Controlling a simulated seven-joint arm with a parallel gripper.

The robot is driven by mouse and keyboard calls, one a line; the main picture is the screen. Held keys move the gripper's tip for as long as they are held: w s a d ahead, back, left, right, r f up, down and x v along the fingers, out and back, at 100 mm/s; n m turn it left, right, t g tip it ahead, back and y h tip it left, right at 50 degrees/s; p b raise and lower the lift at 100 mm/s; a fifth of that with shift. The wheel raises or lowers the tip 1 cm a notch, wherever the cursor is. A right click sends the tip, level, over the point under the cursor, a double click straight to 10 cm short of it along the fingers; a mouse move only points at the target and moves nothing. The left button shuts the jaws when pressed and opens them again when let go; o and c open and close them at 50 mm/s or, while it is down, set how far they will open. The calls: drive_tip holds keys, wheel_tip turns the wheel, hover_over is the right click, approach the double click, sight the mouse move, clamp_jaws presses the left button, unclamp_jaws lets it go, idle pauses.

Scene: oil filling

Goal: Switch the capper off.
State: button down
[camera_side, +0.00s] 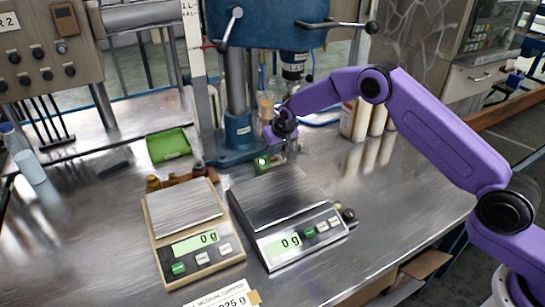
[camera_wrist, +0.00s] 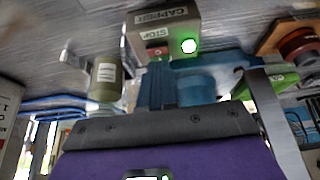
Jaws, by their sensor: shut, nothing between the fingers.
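The capper's control box (camera_wrist: 163,30) shows in the wrist view, labelled CAPPER and STOP. Its round lamp (camera_wrist: 188,46) glows green, and a small red button (camera_wrist: 157,52) sits beside the lamp under the STOP label. In the side view the green lamp (camera_side: 262,161) shows at the foot of the blue capper column (camera_side: 238,128), behind the right scale. My gripper (camera_side: 291,157) is shut and empty, pointing down close to the box, just right of the lamp in that view. I cannot tell whether it touches the box.
Two scales, the left one (camera_side: 190,240) and the right one (camera_side: 290,240), both read 0 g in front of the box. Pale bottles (camera_side: 362,120) stand behind my arm. The bench at right is clear.

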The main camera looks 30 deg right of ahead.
sight(274, 159)
drive_tip(key=shift+f, duration=0.7)
drive_tip(key=shift+r, duration=2.5)
drive_tip(key=shift+r, duration=0.1)
drive_tip(key=s+a+r+n+g, duration=0.15)
drive_tip(key=s+r, duration=0.25)
drive_tip(key=s, duration=0.4)
drive_tip(key=s+a+r+n+y, duration=0.1)
drive_tip(key=s+a+r+n, duration=0.2)
drive_tip(key=s, duration=0.5)
drive_tip(key=s+r+n+g, duration=0.1)
drive_tip(key=s+r+n, duration=0.1)
drive_tip(key=s+r, duration=0.45)
drive_tip(key=s+d+n, duration=0.2)
drive_tip(key=s+d, duration=0.2)
drive_tip(key=s, duration=0.6)
drive_tip(key=s+d+n+g, duration=0.1)
drive_tip(key=s+d, duration=0.4)
drive_tip(key=s, duration=0.5)
drive_tip(key=s+d+n+g, duration=0.1)
drive_tip(key=s+d+n, duration=0.2)
drive_tip(key=s, duration=0.8)
drive_tip(key=shift+d+h, duration=0.3)
drive_tip(key=shift+d, duration=0.9)
drive_tip(key=shift+r+g, duration=0.1)
drive_tip(key=shift+g, duration=0.15)
